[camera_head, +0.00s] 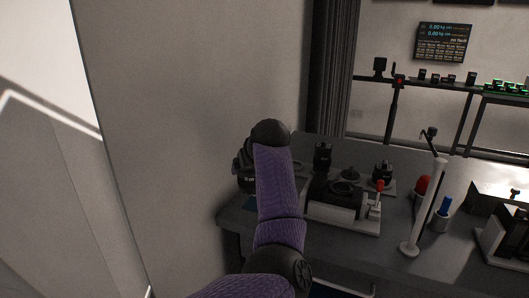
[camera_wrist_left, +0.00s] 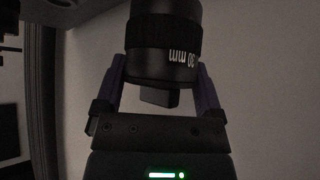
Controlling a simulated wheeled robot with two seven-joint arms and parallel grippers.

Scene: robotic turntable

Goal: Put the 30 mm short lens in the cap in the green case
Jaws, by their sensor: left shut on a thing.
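In the left wrist view the 30 mm lens (camera_wrist_left: 164,35) is a black cylinder with a ribbed band and white "30 mm" lettering, upside down in this view. My left gripper (camera_wrist_left: 160,80) is shut on it, one purple finger on each side. In the head view my purple left arm reaches over the left end of the grey table and mostly hides the gripper. Dark shapes (camera_head: 243,165) show just left of the arm; I cannot tell which parts are lens or gripper. I cannot make out the green case or the cap. My right gripper is not in view.
A wall (camera_head: 190,110) stands close on the left.

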